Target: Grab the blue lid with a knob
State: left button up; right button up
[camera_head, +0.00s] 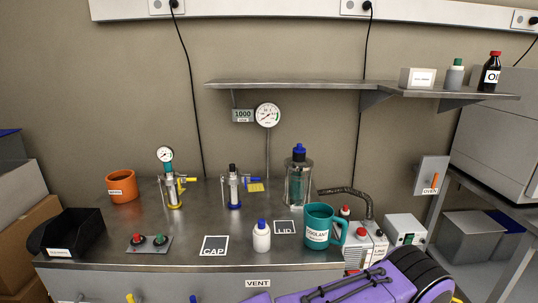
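A blue lid with a knob (299,151) sits on top of a clear glass jar (298,183). The jar stands upright at the back of the metal bench, right of the middle. A small framed label reading LID (285,227) lies on the bench in front of the jar, with nothing on it. No fingers of my left or right gripper show in the head view. Nothing touches the lid from above.
In front of the jar stand a white bottle with a blue cap (262,238) and a teal COOLANT mug (318,225). A shelf (300,84) runs above.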

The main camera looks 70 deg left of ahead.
aim_at(299, 149)
jog(key=k, duration=0.1)
jog(key=u, duration=1.25)
